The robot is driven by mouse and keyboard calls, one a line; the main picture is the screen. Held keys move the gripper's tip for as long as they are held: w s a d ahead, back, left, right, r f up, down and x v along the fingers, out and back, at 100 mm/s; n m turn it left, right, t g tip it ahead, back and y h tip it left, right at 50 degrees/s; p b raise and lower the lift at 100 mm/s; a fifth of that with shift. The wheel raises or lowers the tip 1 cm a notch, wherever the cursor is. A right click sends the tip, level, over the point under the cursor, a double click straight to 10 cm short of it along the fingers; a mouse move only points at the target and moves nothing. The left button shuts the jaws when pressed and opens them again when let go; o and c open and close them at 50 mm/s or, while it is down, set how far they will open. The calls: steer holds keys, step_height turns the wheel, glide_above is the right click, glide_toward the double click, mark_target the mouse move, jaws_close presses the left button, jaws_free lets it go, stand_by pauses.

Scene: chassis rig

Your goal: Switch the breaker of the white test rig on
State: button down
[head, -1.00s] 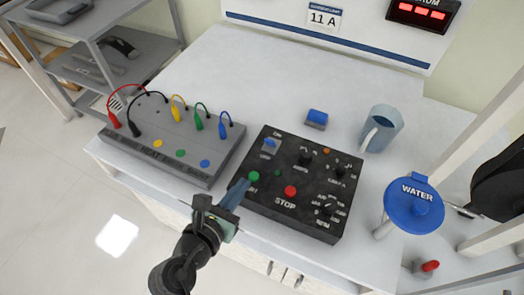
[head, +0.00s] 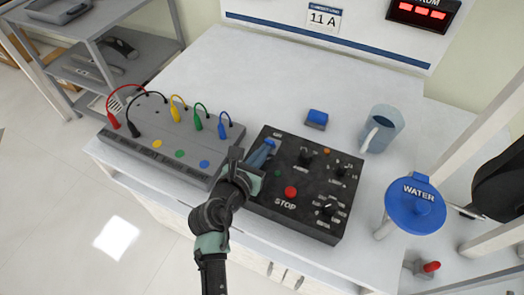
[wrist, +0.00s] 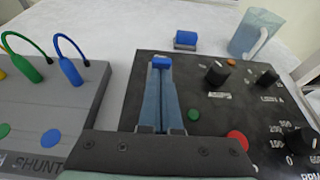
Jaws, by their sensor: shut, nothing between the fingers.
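A black control box (head: 325,222) stands on the white table. It has a red STOP button (head: 290,193), several black knobs and a small blue switch at its far left corner, also visible in the wrist view (wrist: 162,61). My gripper (head: 268,150) is over the left part of the box, fingers shut with nothing between them. In the wrist view the fingertips (wrist: 160,74) are right at the near side of the blue switch, partly covering it. I cannot tell whether they touch it, nor its position. No box labelled as a white rig shows.
A grey SHUNT box (head: 165,150) with several coloured leads stands left of the black box. Behind are a blue-topped block (head: 316,118) and a grey-blue mug (head: 381,128). The table's back left is clear.

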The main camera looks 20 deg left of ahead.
steer(key=shift+r+p, duration=0.15)
steer(key=shift+p, duration=0.15)
steer(key=shift+r+p, duration=0.15)
steer(key=shift+p, duration=0.25)
steer(key=shift+g+p, duration=0.3)
steer(key=shift+p, duration=0.15)
